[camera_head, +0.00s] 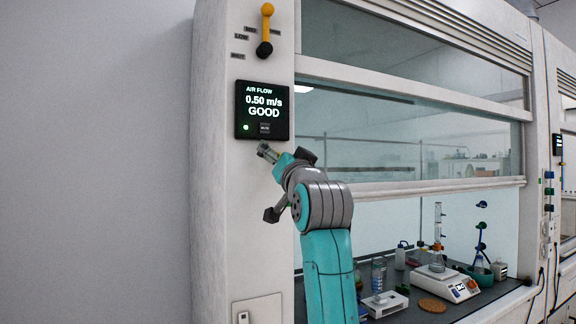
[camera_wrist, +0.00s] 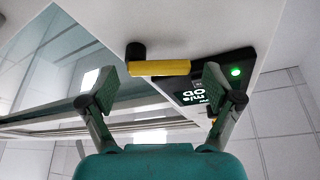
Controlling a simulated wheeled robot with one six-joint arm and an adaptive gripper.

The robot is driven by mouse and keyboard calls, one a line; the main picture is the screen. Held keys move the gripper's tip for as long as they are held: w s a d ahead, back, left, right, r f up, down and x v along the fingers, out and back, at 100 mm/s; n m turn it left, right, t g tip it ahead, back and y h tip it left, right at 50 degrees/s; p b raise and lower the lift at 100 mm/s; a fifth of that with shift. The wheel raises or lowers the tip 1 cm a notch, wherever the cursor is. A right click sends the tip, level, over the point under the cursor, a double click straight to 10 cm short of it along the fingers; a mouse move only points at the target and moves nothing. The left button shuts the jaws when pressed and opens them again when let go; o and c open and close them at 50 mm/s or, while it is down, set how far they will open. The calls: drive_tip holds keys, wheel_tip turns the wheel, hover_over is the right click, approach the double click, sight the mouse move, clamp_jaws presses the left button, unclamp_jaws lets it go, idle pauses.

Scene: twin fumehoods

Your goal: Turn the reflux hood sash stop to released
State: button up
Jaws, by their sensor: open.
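A lever with a yellow bar (camera_wrist: 160,68) and a black pivot knob (camera_wrist: 136,51) is on the white hood post in the wrist view. I take it to be the sash stop; I see no label on it there. The bar lies level in that view, pivot at its left end. My gripper (camera_wrist: 160,88) is open, with one fingertip on each side of the bar and neither visibly touching it. In the head view my gripper is at the post just below the airflow panel (camera_head: 264,110), and my arm hides much of that spot.
Another yellow lever (camera_head: 266,25) with a black pivot stands upright above the panel among small labels. The glass sash (camera_head: 410,135) is partly raised. Under it, glassware, a balance (camera_head: 447,284) and a cork ring (camera_head: 432,304) stand on the dark worktop. Left of the post is bare wall.

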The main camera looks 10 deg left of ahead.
drive_tip(key=v, duration=1.1)
drive_tip(key=shift+s, duration=0.2)
drive_tip(key=shift+c, duration=0.2)
drive_tip(key=shift+r+n, duration=0.1)
drive_tip(key=shift+n, duration=0.2)
drive_tip(key=c, duration=0.8)
drive_tip(key=shift+w+d+r+n+g, duration=0.15)
drive_tip(key=shift+n+g, duration=0.15)
drive_tip(key=shift+n, duration=0.3)
drive_tip(key=shift+c, duration=0.4)
drive_tip(key=w+a+r+n+g, duration=0.2)
drive_tip(key=w+n, duration=0.2)
drive_tip(key=n, duration=0.5)
drive_tip(key=w+a+r+n+g, duration=0.2)
drive_tip(key=w+a+n, duration=0.1)
drive_tip(key=n, duration=0.6)
drive_tip(key=shift+w+a+g+y, duration=0.15)
drive_tip(key=shift+w+g+y, duration=0.15)
drive_tip(key=shift+w, duration=0.5)
clamp_jaws()
